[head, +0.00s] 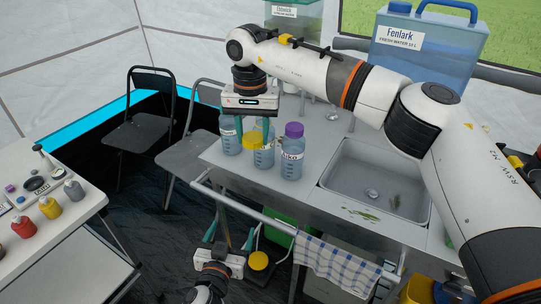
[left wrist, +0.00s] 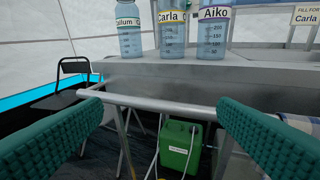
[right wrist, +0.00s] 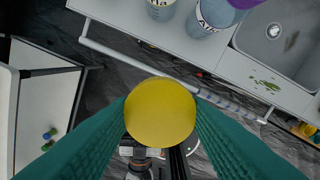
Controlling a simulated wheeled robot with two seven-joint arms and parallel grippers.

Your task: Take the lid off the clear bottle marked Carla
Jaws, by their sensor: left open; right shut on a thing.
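The clear bottle marked Carla (head: 265,157) stands on the steel counter between two other bottles. Its label shows in the left wrist view (left wrist: 172,38), where its top is cut off. My right gripper (head: 252,132) is shut on a yellow lid (head: 252,143), which fills the space between its fingers in the right wrist view (right wrist: 160,112). The lid is held in front of the Carla bottle and, in the right wrist view, apart from it. The bottle's mouth is hidden in the head view. My left gripper (head: 230,230) is open and empty, low in front of the counter rail.
The Aiko bottle (head: 292,158) with a purple lid and another bottle (head: 229,138) flank the Carla bottle. A rail (head: 240,208) runs along the counter's front. A sink (head: 375,180) lies right. A green container (left wrist: 180,148) stands below. A side table (head: 80,215) is left.

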